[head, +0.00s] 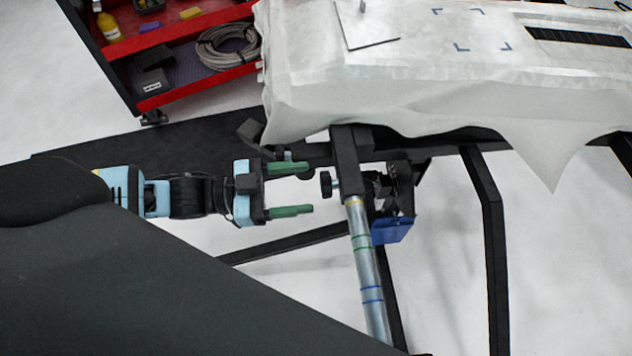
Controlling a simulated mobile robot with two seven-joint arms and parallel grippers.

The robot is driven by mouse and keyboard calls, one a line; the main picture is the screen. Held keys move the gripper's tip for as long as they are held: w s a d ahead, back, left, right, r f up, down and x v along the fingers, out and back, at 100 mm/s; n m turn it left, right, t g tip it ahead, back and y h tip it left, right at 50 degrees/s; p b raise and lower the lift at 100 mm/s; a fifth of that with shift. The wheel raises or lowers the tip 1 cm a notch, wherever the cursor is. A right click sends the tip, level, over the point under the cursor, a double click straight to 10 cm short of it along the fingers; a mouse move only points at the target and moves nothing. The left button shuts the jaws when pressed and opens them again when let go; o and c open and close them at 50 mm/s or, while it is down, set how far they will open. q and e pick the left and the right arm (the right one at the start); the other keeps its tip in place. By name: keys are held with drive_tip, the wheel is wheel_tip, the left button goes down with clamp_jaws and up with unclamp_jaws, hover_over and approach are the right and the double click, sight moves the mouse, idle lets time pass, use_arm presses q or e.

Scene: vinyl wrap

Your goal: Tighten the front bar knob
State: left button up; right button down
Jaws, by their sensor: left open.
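My left gripper (302,190) comes in from the left with two green fingers, one above the other. It is open and empty, with its fingertips just left of the knob and a small gap between. The knob sits roughly level with the space between the fingers. My right gripper is not in view.
A black frame (490,230) stands under a table draped in white film (300,100). A blue bracket (392,230) hangs right of the bar. A red tool cart (180,25) with a cable coil (228,46) stands at the upper left. White floor is clear below.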

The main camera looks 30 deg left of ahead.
sight(328, 184)
use_arm(q)
drive_tip(key=x, duration=0.3)
drive_tip(key=shift+w+d, duration=0.25)
drive_tip(key=shift+d, duration=0.05)
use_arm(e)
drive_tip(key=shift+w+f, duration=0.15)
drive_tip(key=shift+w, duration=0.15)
use_arm(q)
drive_tip(key=shift+c, duration=0.5)
drive_tip(key=c, duration=0.9)
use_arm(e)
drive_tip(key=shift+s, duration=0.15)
